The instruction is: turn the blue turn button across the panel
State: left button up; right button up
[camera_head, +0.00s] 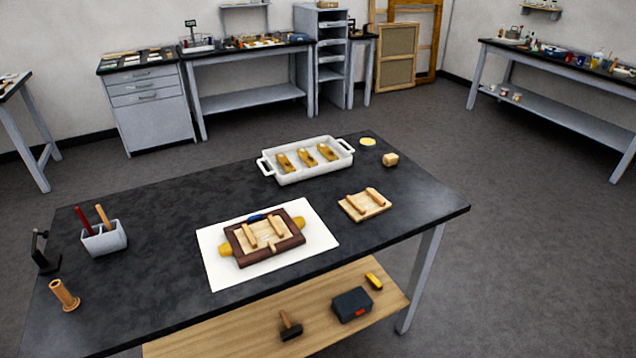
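A dark brown wooden frame (289,243) lies flat on a white sheet (222,275) on the black table. A pale wooden panel (263,234) with two raised battens sits inside the frame. The small blue turn button (256,217) is on the frame's far rail, and its long side seems to run along that rail rather than over the panel. A small light wooden piece (271,248) is at the near rail. Yellow pieces show at the frame's left end (225,249) and right end (299,223). Neither of my grippers is in view.
A white tray (287,179) with several gilt pieces stands behind. The table (160,220) is clear between these.

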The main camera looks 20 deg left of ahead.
aim_at(258, 216)
jog(key=i+j+u, duration=0.2)
jog(key=j, duration=0.25)
jog(key=i+j+u, duration=0.25)
jog(key=j, duration=0.15)
jog(key=i+j+u, duration=0.2)
jog(key=j, duration=0.2)
jog(key=k+j, duration=0.05)
jog(key=k, duration=0.05)
